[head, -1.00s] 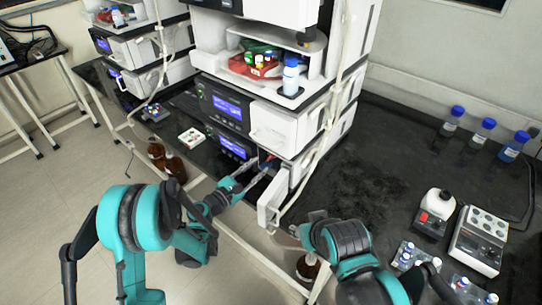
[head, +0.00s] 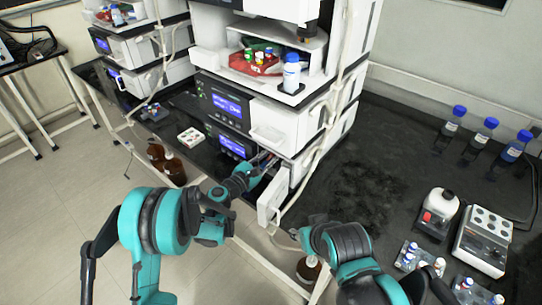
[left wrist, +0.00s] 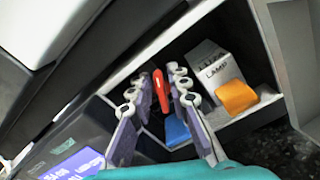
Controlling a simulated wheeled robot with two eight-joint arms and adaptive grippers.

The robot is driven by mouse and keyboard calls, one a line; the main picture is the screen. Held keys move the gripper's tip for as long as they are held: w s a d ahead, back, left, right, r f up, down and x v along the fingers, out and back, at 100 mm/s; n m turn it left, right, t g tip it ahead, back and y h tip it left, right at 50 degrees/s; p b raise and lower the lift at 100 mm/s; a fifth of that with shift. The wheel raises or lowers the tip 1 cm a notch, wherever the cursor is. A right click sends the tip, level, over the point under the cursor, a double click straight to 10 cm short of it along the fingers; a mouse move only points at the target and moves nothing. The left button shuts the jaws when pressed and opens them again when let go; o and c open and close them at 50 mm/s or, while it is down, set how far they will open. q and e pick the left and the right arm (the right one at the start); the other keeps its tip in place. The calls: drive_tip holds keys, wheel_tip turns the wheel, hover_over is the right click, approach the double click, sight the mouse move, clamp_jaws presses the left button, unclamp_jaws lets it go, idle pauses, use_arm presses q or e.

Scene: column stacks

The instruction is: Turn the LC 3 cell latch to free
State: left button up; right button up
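A red lever (left wrist: 160,90), which looks like the cell latch, stands inside an open bay of the lowest unit (head: 236,146) in the front stack. My left gripper (left wrist: 156,76) reaches into the bay. Its two fingers are spread, one on each side of the red lever, with gaps showing. In the head view the left gripper (head: 262,166) is at the bay's mouth, and the lever is hidden there. My right arm is low at the centre right of the head view; its fingers are not clearly visible.
The bay's white door (head: 271,197) stands open to the right. Inside the bay are a lamp box (left wrist: 212,68), an orange piece (left wrist: 236,96) and a blue piece (left wrist: 177,131). Brown bottles (head: 173,169) stand lower left.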

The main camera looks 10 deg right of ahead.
use_arm(q)
clamp_jaws()
drive_tip(key=m, duration=0.5)
drive_tip(key=shift+s+d+f+m, duration=0.1)
drive_tip(key=shift+s+f+m, duration=0.1)
drive_tip(key=shift+m, duration=0.2)
drive_tip(key=o, duration=0.5)
unclamp_jaws()
drive_tip(key=v, duration=1.2)
